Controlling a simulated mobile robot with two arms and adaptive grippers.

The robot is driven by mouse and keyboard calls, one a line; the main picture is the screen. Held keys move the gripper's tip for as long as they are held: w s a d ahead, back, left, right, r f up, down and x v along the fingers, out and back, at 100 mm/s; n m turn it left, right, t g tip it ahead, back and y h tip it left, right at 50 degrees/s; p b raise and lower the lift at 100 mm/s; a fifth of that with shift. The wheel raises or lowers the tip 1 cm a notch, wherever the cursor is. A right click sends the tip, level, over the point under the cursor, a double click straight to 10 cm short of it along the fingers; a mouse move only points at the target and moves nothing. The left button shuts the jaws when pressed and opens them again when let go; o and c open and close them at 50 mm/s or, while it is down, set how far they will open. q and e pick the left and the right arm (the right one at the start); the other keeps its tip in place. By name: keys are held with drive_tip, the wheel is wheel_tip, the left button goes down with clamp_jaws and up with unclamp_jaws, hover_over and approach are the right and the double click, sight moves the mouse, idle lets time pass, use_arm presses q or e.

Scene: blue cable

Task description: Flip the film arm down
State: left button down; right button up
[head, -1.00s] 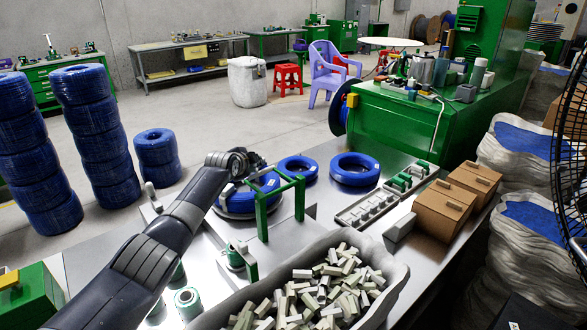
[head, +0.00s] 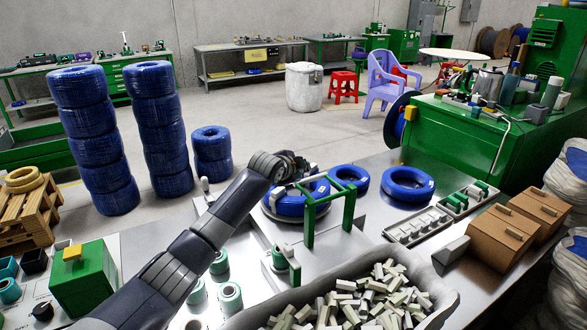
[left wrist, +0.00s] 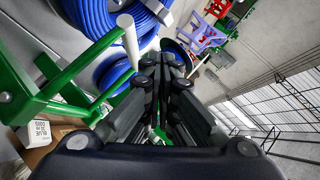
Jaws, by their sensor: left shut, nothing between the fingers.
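A green frame (head: 309,222) with uprights and a crossbar stands upright on the metal bench; I take it to be the film arm. A blue cable coil (head: 286,207) lies behind it. My left gripper (head: 305,168) is above the coil, by the upper left of the frame; its fingertips are hard to make out there. In the left wrist view the left gripper (left wrist: 167,62) is shut and empty. Green bars (left wrist: 75,70) and a pale rod (left wrist: 129,40) show beside its fingers, apart from them. My right gripper is out of view.
More blue coils (head: 407,184) lie on the bench at the right. A grey tray (head: 433,222), brown boxes (head: 505,235) and a bin of pale pieces (head: 452,298) crowd the front and right. Green-topped spools (head: 230,298) stand near my arm. Tall coil stacks (head: 157,130) rise at the left.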

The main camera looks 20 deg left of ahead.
use_arm(q)
drive_tip(key=v, duration=0.6)
idle(0.7)
